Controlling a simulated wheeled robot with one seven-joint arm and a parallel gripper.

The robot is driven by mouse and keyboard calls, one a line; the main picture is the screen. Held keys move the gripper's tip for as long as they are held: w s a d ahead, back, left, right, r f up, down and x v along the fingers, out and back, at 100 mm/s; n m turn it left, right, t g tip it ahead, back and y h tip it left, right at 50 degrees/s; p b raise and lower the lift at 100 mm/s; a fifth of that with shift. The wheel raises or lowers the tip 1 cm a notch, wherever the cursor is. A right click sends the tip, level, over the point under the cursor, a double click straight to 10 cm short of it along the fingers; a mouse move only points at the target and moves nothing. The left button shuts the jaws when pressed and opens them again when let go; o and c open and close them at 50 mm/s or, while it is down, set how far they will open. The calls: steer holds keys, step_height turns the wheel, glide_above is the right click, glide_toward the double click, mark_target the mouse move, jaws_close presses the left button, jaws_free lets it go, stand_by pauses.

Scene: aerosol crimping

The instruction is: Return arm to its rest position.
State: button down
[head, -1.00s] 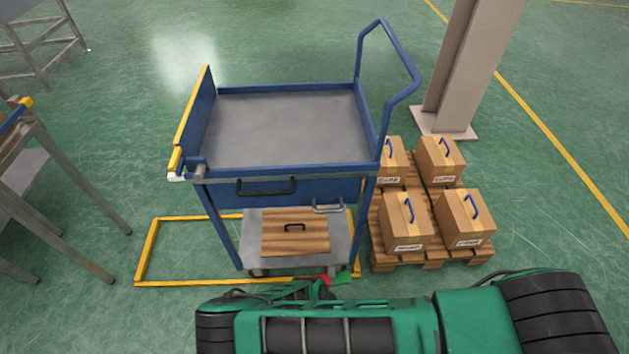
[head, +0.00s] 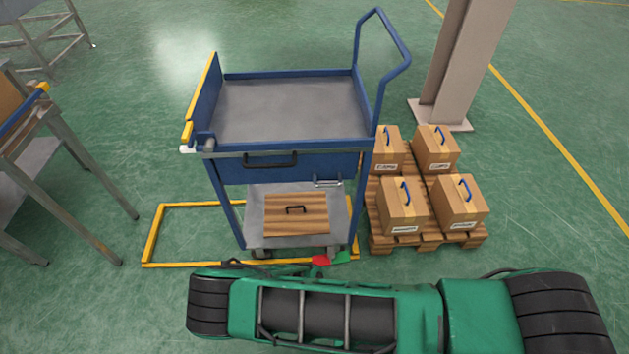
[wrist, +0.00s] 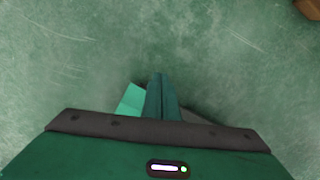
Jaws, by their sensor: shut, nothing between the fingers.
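My arm lies across the bottom of the head view, its green and black links in front of the cart. My gripper shows in the wrist view (wrist: 160,82), pointing down at the bare green floor. Its two fingers are together with nothing visible between them. In the head view the fingertips cannot be made out clearly; small red and green parts show near the cart's front wheels.
A blue cart (head: 290,108) with an empty grey top stands inside a yellow floor frame (head: 152,235). A wooden box (head: 296,214) lies on its lower shelf. A pallet (head: 428,242) with cardboard boxes (head: 403,206) is to its right, a pillar (head: 455,65) behind. A table (head: 65,150) stands left.

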steer(key=w+r+m, duration=0.6)
steer(key=w+r, duration=0.2)
steer(key=r, duration=0.3)
steer(key=w+r+m, duration=0.6)
steer(key=w+r, duration=0.1)
steer(key=r, duration=0.3)
steer(key=w+d+r+m, duration=0.45)
steer(key=d+r, duration=0.25)
steer(key=r, duration=0.3)
steer(key=w+d+r+m, duration=0.3)
steer(key=d+r+m, duration=0.3)
steer(key=r, duration=0.4)
steer(key=s+d+r+m, duration=0.3)
steer(key=d+r+m, duration=0.2)
steer(key=d+r, duration=0.35)
steer(key=s+d+r+m, duration=0.3)
steer(key=d+r+m, duration=0.3)
steer(key=d+r, duration=0.25)
steer(key=s+d+r+m, duration=0.5)
steer(key=s+m, duration=0.1)
steer(key=s, duration=0.4)
steer(key=s+d+r+m, duration=0.5)
steer(key=s+r+m, duration=0.1)
steer(key=s, duration=0.4)
steer(key=shift+s+d+r+m, duration=0.15)
steer(key=shift+r+m, duration=0.05)
steer(key=shift+m, duration=0.45)
